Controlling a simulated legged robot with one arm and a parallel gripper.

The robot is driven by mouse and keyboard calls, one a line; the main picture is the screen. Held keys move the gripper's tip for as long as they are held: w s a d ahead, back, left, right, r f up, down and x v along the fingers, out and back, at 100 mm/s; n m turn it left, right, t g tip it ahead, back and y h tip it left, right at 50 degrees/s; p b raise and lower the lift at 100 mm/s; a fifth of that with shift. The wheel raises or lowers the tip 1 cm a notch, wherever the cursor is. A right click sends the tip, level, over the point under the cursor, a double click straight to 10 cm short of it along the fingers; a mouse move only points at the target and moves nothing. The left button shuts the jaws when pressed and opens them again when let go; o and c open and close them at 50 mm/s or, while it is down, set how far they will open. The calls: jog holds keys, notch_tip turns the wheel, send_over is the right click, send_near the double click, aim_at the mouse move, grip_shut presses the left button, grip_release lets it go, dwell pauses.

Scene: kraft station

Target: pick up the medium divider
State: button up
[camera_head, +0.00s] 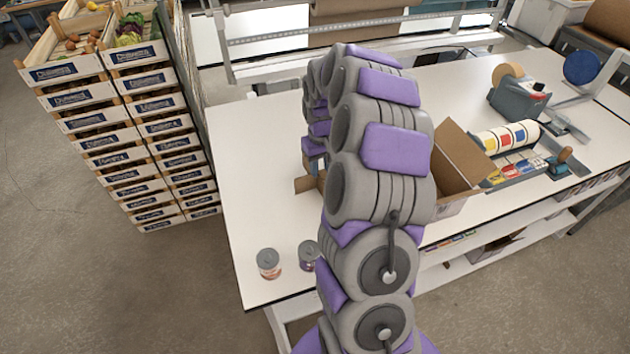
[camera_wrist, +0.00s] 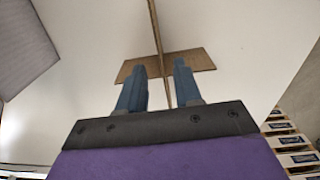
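A brown cardboard divider made of crossed panels shows in the wrist view (camera_wrist: 203,59). One panel lies across the fingertips, and a thin one runs edge-on between them. In the head view, a small part of the divider (camera_head: 304,184) shows on the white table, left of my arm; the rest is hidden. My gripper (camera_wrist: 160,67) is open, its two blue fingers spread on either side of the thin panel. I cannot tell whether the fingers touch the cardboard. In the head view my arm hides most of the gripper.
An open cardboard box (camera_head: 455,165) stands right of my arm on the white table (camera_head: 255,150). Two cans (camera_head: 269,264) stand at the near left edge. A tape dispenser (camera_head: 518,98) and label rolls (camera_head: 507,136) are at right. Stacked crates (camera_head: 150,130) stand left of the table.

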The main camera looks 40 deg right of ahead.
aim_at(321, 184)
jog(key=f, duration=0.1)
jog(key=d+f, duration=0.1)
jog(key=f, duration=0.1)
jog(key=shift+a+f, duration=0.25)
jog(key=shift+f, duration=0.05)
jog(key=f, duration=0.2)
jog(key=a+f+b, duration=0.1)
jog(key=f, duration=0.1)
jog(key=shift+w+f, duration=0.1)
jog(key=shift+f, duration=0.05)
jog(key=shift+d+f, duration=0.1)
jog(key=shift+d, duration=0.3)
jog(key=shift+a, duration=0.25)
grip_shut()
